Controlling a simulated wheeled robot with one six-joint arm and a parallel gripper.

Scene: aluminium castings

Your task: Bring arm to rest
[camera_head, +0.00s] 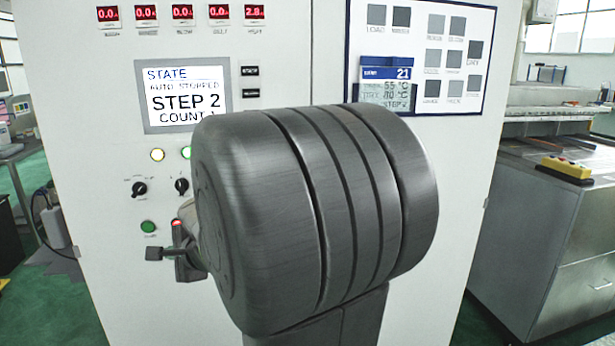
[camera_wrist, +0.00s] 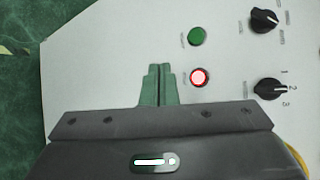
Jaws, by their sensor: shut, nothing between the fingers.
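My gripper (camera_wrist: 160,84) is shut and empty in the wrist view, its two fingers together. It is in front of the pale control panel (camera_wrist: 105,60), left of a lit red button (camera_wrist: 199,78) and a green button (camera_wrist: 197,36). In the head view my dark arm link covers the middle of the panel, and part of my gripper (camera_head: 156,254) shows at its left. I cannot tell whether the fingers touch the panel.
Two black knobs (camera_head: 139,188) sit above the buttons. A screen (camera_head: 187,98) reads "STATE AUTO STOPPED STEP 2". A metal cabinet (camera_head: 560,240) with a yellow control box (camera_head: 566,169) stands at right. A table (camera_head: 20,150) stands at far left, with green floor beside the panel.

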